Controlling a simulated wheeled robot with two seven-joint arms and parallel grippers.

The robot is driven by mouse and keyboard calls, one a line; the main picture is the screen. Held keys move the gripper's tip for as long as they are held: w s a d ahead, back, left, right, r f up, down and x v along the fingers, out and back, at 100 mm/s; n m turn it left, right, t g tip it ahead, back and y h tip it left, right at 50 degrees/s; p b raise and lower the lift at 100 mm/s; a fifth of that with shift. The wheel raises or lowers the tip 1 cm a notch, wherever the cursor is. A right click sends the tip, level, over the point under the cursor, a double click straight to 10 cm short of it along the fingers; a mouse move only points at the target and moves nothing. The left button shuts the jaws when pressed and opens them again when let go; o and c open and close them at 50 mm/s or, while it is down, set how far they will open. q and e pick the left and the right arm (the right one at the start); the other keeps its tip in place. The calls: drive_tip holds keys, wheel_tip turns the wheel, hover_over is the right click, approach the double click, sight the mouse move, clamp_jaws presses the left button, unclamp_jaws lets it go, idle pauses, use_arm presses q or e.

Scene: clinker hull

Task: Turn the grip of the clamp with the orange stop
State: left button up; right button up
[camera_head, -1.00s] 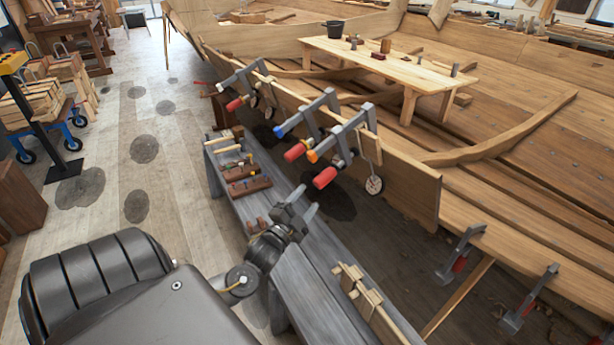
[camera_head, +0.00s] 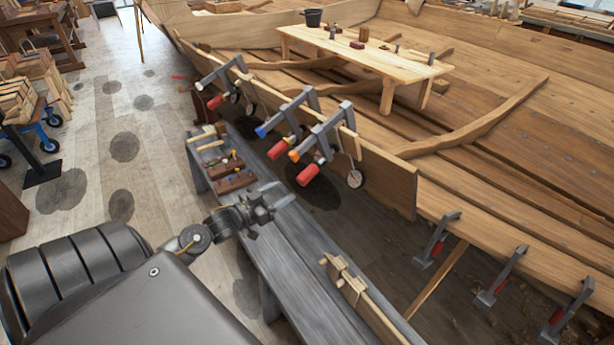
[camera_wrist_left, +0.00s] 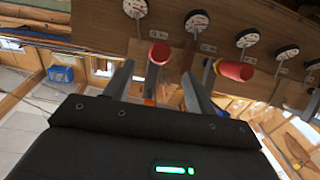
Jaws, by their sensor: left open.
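The clamp with the orange stop (camera_head: 294,155) is the nearest of several clamps on the upright plank's edge, with a red grip (camera_head: 307,174). Beside it is a clamp with a blue stop (camera_head: 262,131) and its own red grip (camera_head: 278,150). My left gripper (camera_head: 275,197) is open and empty over the bench, below and left of the orange-stop clamp, apart from its grip. In the left wrist view, a red grip (camera_wrist_left: 158,54) shows between the open fingers, farther off, with an orange patch below it. A second red grip (camera_wrist_left: 235,70) is right. My right gripper is out of view.
The grey bench (camera_head: 310,280) runs below the clamps, with wooden tool blocks (camera_head: 232,182) at its far end and a wooden piece (camera_head: 345,280) nearer. Round dials (camera_head: 355,179) hang by the clamps. More clamps (camera_head: 500,277) sit on a lower plank at right.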

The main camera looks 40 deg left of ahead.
sight(307, 178)
use_arm(q)
drive_tip(key=shift+w+r, duration=0.1)
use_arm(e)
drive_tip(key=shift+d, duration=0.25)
use_arm(q)
drive_tip(key=w, duration=0.3)
drive_tip(key=w+d+p, duration=0.1)
drive_tip(key=w, duration=0.3)
drive_tip(key=w+d, duration=0.1)
drive_tip(key=w, duration=0.2)
drive_tip(key=shift+w, duration=0.2)
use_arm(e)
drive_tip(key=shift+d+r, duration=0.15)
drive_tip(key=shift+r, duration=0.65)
use_arm(q)
drive_tip(key=shift+c, duration=0.3)
drive_tip(key=shift+c, duration=1.1)
drive_tip(key=c, duration=0.7)
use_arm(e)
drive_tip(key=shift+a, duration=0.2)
